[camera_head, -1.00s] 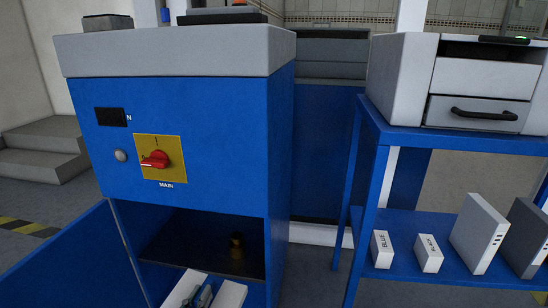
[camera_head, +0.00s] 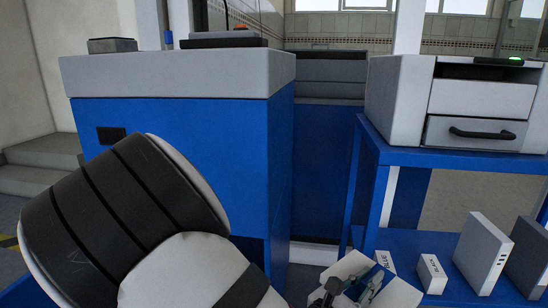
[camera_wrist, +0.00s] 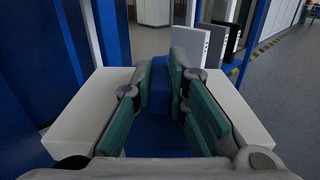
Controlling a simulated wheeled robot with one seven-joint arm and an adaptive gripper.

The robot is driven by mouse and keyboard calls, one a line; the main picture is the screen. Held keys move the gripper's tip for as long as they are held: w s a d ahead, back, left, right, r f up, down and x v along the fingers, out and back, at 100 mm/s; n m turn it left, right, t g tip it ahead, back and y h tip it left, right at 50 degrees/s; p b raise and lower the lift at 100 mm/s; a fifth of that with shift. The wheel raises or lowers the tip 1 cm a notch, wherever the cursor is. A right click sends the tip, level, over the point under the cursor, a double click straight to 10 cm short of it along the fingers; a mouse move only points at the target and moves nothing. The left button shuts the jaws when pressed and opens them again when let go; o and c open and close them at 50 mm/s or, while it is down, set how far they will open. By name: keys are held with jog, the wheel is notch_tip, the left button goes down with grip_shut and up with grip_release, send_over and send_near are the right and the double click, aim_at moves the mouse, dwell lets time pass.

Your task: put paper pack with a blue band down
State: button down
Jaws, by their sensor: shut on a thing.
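The paper pack with a blue band shows in the wrist view as a white block jutting out on both sides of my gripper (camera_wrist: 160,100). Its white left part (camera_wrist: 85,105) and right part (camera_wrist: 235,100) are in view, with blue between the teal finger pads. My gripper is shut across its middle. In the head view my gripper (camera_head: 350,288) and the pack (camera_head: 398,294) are at the bottom edge, left of the lower shelf's items. The pack's underside is hidden; I cannot tell whether it touches anything.
The blue stand's lower shelf (camera_head: 405,243) holds small white boxes marked BLUE (camera_head: 384,262) and BLACK (camera_head: 432,274), a white upright case (camera_head: 482,253) and a dark one (camera_head: 528,258). A printer-like machine (camera_head: 470,105) stands above. The blue cabinet (camera_head: 230,140) is left, partly behind my arm.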

notch_tip(320, 180, up, 10)
jog(key=w+r+p, duration=0.1)
jog(key=w+p, duration=0.1)
jog(key=p, duration=1.1)
notch_tip(320, 180, up, 10)
jog(key=p, duration=1.5)
send_over(366, 280)
jog(key=shift+d+n+t+y, duration=0.1)
jog(key=shift+n+t+y, duration=2.25)
jog(key=shift+y, duration=0.35)
